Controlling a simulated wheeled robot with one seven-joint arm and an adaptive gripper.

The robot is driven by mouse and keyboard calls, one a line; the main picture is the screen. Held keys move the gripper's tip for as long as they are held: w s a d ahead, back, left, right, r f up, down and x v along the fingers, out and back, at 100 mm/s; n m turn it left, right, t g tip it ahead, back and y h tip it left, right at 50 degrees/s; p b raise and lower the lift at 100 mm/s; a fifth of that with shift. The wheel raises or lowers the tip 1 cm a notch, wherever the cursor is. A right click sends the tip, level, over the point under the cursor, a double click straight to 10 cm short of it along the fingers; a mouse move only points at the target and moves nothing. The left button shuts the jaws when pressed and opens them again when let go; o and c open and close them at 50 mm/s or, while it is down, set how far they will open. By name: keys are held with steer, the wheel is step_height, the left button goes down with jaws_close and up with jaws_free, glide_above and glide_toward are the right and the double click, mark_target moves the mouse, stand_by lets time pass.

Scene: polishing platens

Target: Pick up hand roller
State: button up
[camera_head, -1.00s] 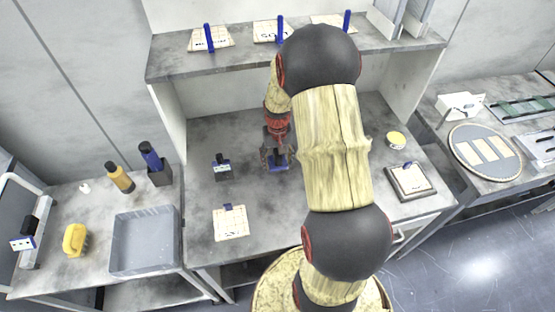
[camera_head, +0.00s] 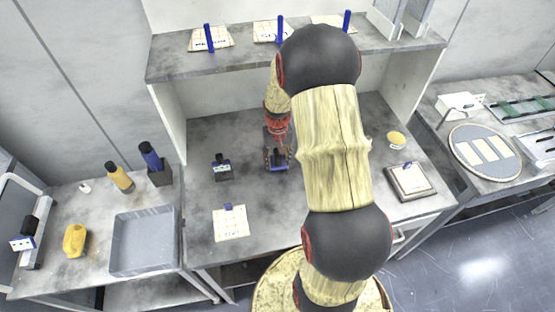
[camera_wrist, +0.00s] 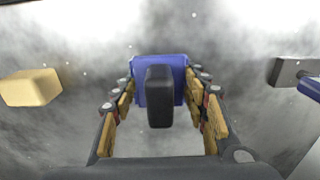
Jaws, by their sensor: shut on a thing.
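The hand roller (camera_wrist: 159,95) shows in the wrist view as a blue body with a black upright handle. It sits between the two fingers of my gripper (camera_wrist: 160,92), which press in from both sides. In the head view, my gripper (camera_head: 278,152) points down at the middle of the bench, shut on the roller (camera_head: 278,166), whose blue edge shows below the fingers. The roller is at or very near the bench top; I cannot tell whether it touches. Its underside is hidden.
A black block with a blue-and-white label (camera_head: 222,167) stands left of the gripper on the bench (camera_head: 205,135). A white card (camera_head: 231,223) lies in front. A framed pad (camera_head: 409,181) and yellow disc (camera_head: 396,140) are at right. A shelf (camera_head: 170,62) spans the back.

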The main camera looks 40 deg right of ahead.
mark_target(277, 153)
steer(key=shift+r, duration=0.45)
step_height(277, 153, up, 2)
steer(key=shift+w+r+p, duration=0.1)
steer(key=shift+r+p, duration=0.05)
steer(key=shift+p, duration=0.2)
steer(key=s+d+r, duration=0.1)
steer(key=s+r, duration=0.2)
steer(key=s, duration=0.1)
steer(key=s+d+r+p, duration=0.1)
steer(key=s+r, duration=0.2)
steer(key=s, duration=0.2)
steer(key=s+d+r+p, duration=0.1)
steer(key=s+r, duration=0.3)
steer(key=shift+s+d, duration=0.1)
steer(key=shift+s, duration=0.3)
